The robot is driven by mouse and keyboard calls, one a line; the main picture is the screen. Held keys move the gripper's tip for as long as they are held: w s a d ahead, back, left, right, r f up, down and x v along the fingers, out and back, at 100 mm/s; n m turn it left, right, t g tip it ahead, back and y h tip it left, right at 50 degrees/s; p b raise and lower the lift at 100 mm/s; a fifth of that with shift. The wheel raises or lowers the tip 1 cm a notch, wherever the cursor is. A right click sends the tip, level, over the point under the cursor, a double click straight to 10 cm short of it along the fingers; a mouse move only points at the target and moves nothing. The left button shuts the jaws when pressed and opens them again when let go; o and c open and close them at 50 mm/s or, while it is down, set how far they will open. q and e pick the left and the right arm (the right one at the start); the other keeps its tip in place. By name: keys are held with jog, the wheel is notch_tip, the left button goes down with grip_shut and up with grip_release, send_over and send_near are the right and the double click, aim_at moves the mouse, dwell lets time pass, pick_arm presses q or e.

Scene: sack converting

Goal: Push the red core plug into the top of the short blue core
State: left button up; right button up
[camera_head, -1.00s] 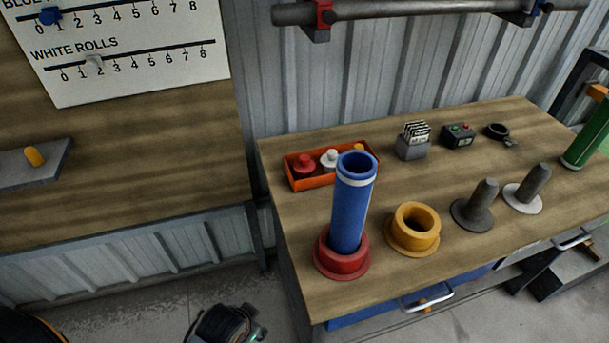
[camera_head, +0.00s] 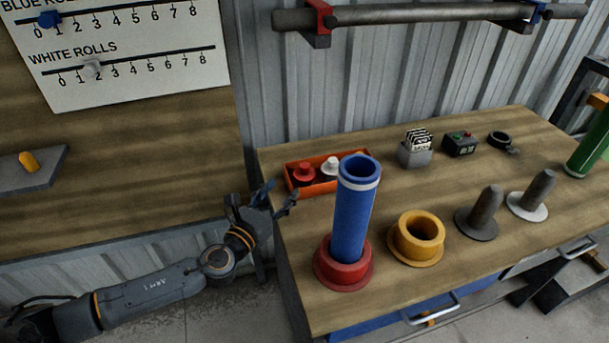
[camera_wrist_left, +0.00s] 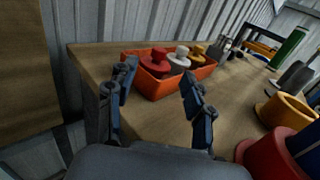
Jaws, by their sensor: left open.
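The red core plug (camera_head: 304,173) sits in the orange tray (camera_head: 305,191) at the left of the bench; the plug also shows in the left wrist view (camera_wrist_left: 155,61). The blue core (camera_head: 352,215) stands upright in a red flanged holder (camera_head: 343,272), its hollow top open. My left gripper (camera_head: 281,192) is open and empty at the bench's left edge, just left of the tray. In the left wrist view its two fingers (camera_wrist_left: 158,82) stand apart, with the tray beyond them. My right gripper is not seen.
A white plug (camera_wrist_left: 180,55) and a yellow plug (camera_wrist_left: 198,50) share the tray. A yellow flanged holder (camera_head: 395,247) stands right of the blue core.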

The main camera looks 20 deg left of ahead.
aim_at(302, 168)
pick_arm(q)
jog(key=w, duration=0.2)
jog(key=w+d, duration=0.1)
jog(key=w, duration=0.4)
jog(key=shift+w+d, duration=0.1)
jog(key=shift+d, duration=0.15)
jog(key=w, duration=0.3)
jog(key=w+d, duration=0.1)
jog(key=shift+w+f, duration=0.4)
grip_shut()
